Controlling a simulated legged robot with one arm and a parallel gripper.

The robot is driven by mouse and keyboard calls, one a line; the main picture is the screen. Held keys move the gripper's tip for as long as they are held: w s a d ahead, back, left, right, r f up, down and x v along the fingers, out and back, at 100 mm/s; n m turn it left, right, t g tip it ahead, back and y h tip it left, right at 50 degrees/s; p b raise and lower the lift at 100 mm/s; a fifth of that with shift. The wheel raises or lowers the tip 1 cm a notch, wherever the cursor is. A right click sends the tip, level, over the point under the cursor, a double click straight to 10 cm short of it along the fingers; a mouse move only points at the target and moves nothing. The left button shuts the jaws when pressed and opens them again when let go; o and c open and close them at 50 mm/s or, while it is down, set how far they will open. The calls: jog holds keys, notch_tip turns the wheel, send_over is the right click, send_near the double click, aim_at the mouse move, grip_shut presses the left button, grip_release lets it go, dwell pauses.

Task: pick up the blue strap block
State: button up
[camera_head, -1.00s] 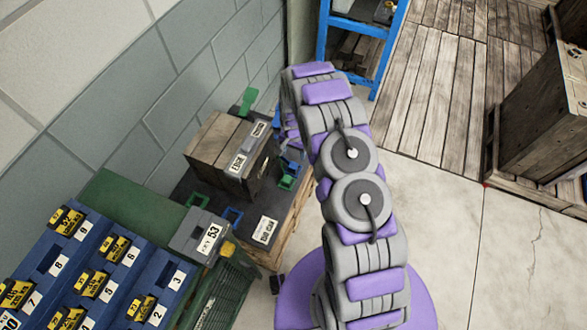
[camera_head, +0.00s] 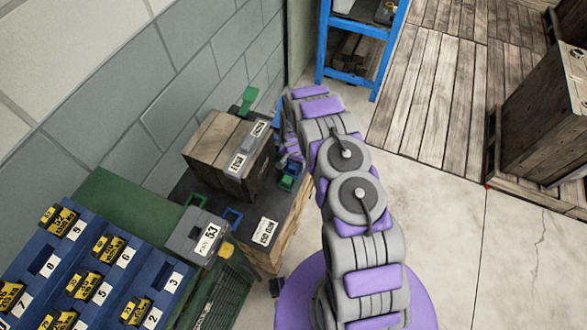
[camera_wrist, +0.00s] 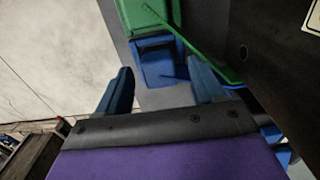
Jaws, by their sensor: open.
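In the wrist view, my gripper (camera_wrist: 160,68) is open, with one blue finger on each side. A blue block (camera_wrist: 158,66) with a strap shows ahead between the fingertips, apart from them as far as I can see. A green block (camera_wrist: 146,14) is just beyond it. In the head view, my arm hides most of my gripper beside the dark-sided crate. A small blue piece and a green one (camera_head: 287,183) show there on the dark table top. I cannot tell for certain which blue piece is the named block.
The wooden crate with labels (camera_head: 225,150) stands close to my gripper, its dark wall (camera_wrist: 270,35) at the right in the wrist view. A grey box marked 53 (camera_head: 198,235) and a blue numbered rack (camera_head: 60,270) are at left. Open floor (camera_head: 440,240) lies right.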

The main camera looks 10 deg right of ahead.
jog(key=c, duration=1.1)
jog(key=shift+r, duration=0.1)
